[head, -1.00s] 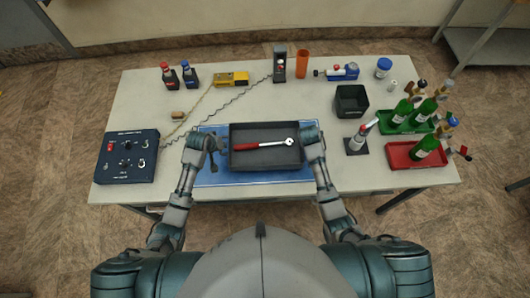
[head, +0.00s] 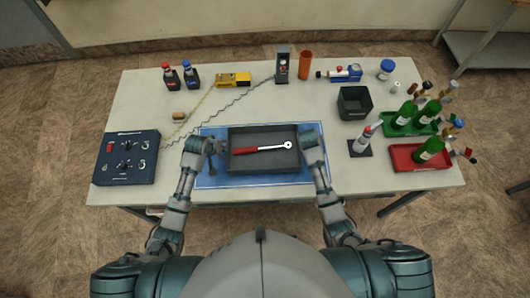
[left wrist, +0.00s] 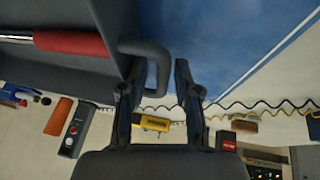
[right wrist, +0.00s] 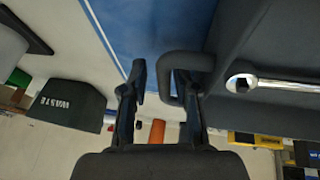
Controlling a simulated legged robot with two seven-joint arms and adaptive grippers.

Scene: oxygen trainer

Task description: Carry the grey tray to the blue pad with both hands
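The grey tray (head: 236,166) sits on the blue pad (head: 215,181), with pad showing around it. A red-handled wrench (head: 262,149) lies in the tray. My left gripper (head: 212,149) is at the tray's left side. In the left wrist view my left gripper (left wrist: 158,82) has its fingers apart, with the tray's left loop handle (left wrist: 160,65) partly between them. My right gripper (head: 304,146) is at the right side. In the right wrist view my right gripper (right wrist: 163,82) also has its fingers apart around the right loop handle (right wrist: 180,62). Neither gripper clearly clamps its handle.
A dark blue control box (head: 126,158) stands at the left. A black waste bin (head: 354,103), a white bottle on a dark base (head: 362,139) and a red tray (head: 410,162) with a green bottle stand at the right. The table behind the pad is mostly clear.

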